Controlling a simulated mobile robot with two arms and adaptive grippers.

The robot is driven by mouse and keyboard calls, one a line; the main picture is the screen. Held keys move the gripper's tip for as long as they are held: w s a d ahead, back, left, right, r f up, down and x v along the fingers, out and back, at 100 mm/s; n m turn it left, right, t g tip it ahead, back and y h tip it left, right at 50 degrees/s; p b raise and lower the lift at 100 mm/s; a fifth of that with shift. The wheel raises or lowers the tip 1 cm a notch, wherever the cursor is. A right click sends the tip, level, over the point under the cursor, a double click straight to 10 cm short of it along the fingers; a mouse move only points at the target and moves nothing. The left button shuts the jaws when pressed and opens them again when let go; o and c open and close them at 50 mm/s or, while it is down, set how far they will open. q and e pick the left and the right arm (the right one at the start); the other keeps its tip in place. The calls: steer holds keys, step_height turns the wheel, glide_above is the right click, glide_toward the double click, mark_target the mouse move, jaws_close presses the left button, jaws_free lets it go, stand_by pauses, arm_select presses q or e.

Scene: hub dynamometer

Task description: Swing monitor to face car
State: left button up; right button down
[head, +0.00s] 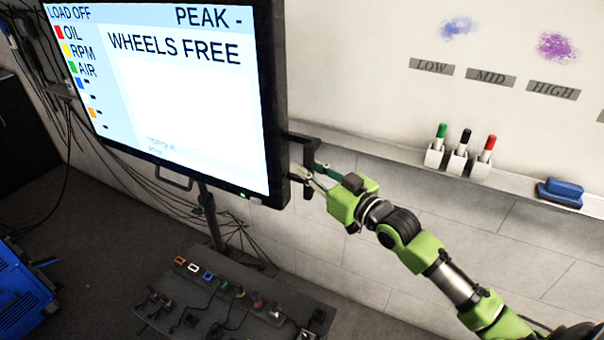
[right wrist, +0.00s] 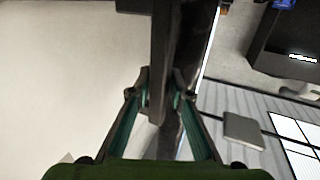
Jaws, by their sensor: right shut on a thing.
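The monitor (head: 190,110) stands at the upper left of the head view, its lit screen reading "WHEELS FREE" and turned toward me at an angle. A dark handle (head: 300,148) sticks out from its right edge. My right gripper (head: 318,175) is at this handle, and in the right wrist view its fingers (right wrist: 160,100) are closed on a dark upright bar (right wrist: 163,60). The gripper hides part of the handle. The car cannot be made out. My left gripper is not in view.
A whiteboard ledge (head: 400,152) runs behind my right arm, with green, black and red markers in holders (head: 460,160) and a blue eraser (head: 560,190). A dark panel with connectors (head: 235,300) stands below the monitor. Cables hang at the left, near a blue machine (head: 22,292).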

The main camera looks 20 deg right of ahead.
steer(key=shift+w+d+f, duration=0.2)
steer(key=shift+d+f, duration=0.05)
steer(key=shift+d, duration=0.2)
steer(key=shift+a, duration=0.15)
steer(key=shift+s+a+r, duration=0.1)
steer(key=shift+s+a, duration=0.1)
steer(key=shift+a, duration=0.1)
steer(key=c, duration=2)
jaws_free()
steer(key=shift+s+a+r, duration=0.15)
steer(key=shift+s+a, duration=0.1)
steer(key=shift+o, duration=0.2)
steer(key=shift+d, duration=0.1)
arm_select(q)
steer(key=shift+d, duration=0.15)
arm_select(e)
steer(key=v, duration=1.2)
